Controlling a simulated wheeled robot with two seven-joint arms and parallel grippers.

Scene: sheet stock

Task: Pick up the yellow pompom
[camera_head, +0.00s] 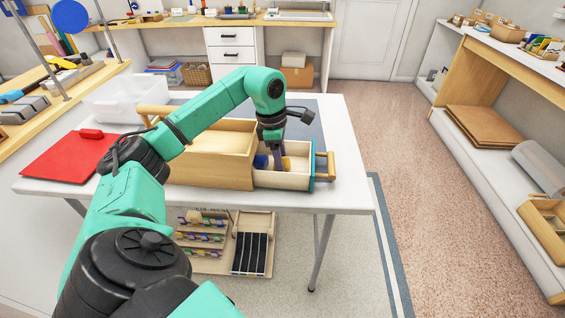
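My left arm reaches over the white table, and my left gripper (276,165) points down into the open drawer (298,181) of a wooden box (210,164). A small blue thing (261,161) lies in the drawer just left of the fingers. A small yellowish patch (287,163) shows just right of the fingers; it may be the yellow pompom, but it is too small and covered to be sure. The fingertips are small and dark, and I cannot tell whether they are apart or closed on anything. My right gripper is out of view.
The drawer has a blue-edged front with a wooden handle (325,166). A red folder (70,154) and a clear plastic bin (120,98) are on the table's left side. The table's right end is clear. A low rack (225,243) stands beneath the table.

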